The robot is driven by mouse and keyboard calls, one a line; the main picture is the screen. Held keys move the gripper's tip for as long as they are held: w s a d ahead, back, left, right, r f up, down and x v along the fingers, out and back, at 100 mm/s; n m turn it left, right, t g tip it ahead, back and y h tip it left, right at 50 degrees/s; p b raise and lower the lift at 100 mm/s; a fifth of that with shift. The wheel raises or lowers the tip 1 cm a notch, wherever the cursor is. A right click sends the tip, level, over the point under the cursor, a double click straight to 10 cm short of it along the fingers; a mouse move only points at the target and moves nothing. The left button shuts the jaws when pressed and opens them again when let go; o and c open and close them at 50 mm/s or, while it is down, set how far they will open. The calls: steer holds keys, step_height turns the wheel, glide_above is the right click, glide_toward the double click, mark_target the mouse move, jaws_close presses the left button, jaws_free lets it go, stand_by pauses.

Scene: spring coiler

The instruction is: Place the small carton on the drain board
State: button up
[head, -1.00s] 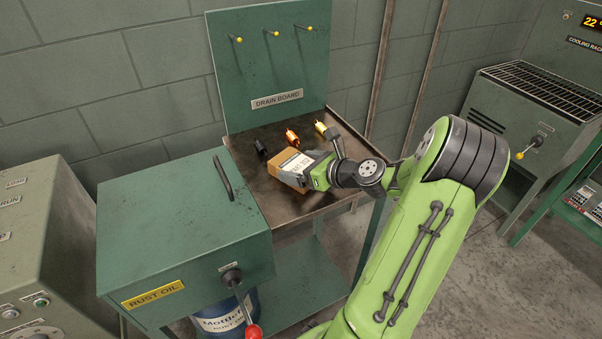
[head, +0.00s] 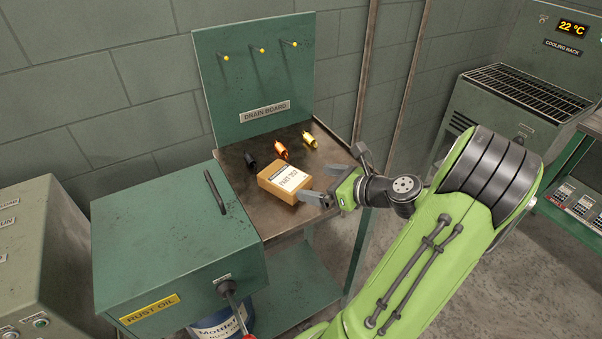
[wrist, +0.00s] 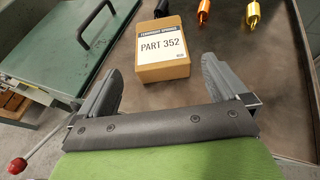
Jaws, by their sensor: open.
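The small carton (head: 287,183) is a brown box with a white label. It rests on the brown tray of the drain board (head: 328,160), near the rust oil box. It also shows in the wrist view (wrist: 163,56), where its label reads "PART 352". My gripper (head: 322,183) is open, to the right of the carton in the head view. In the wrist view my gripper (wrist: 162,82) has its two fingers spread apart, with the carton just beyond them and nothing held between them.
Black (head: 252,161), orange (head: 281,150) and yellow (head: 309,139) small cylinders lie behind the carton. The green rust oil box (head: 165,230) with a handled lid stands to the left. A back panel with pegs (head: 255,80) rises behind. The tray's right front part is bare.

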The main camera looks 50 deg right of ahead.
steer(key=shift+s+d+r, duration=0.1)
steer(key=shift+s+r, duration=0.2)
steer(key=shift+s, duration=0.35)
steer(key=shift+s+r, duration=0.1)
steer(key=w+a+n+g, duration=0.1)
steer(key=a+n, duration=0.2)
steer(key=w+a+n+g+y, duration=0.1)
steer(key=a+n+g, duration=0.1)
steer(key=a+n, duration=0.1)
steer(key=w+a+n+g+y, duration=0.1)
steer(key=a+n, duration=0.2)
steer(key=a, duration=0.1)
steer(key=shift+w+f, duration=0.2)
steer(key=shift+w, duration=0.2)
steer(key=s+a+r+n+g+h, duration=0.1)
steer(key=s+a+r+n+g, duration=0.15)
steer(key=a+n, duration=0.6)
steer(key=s+a+r+n+g+h, duration=0.2)
steer(key=s+a+n, duration=0.1)
steer(key=a+n, duration=0.5)
steer(key=s+a+r+n, duration=0.1)
steer(key=s+r+n, duration=0.2)
steer(key=s+n, duration=0.4)
steer(key=shift+a+n, duration=0.2)
steer(key=shift+n, duration=0.95)
steer(key=shift+t, duration=0.25)
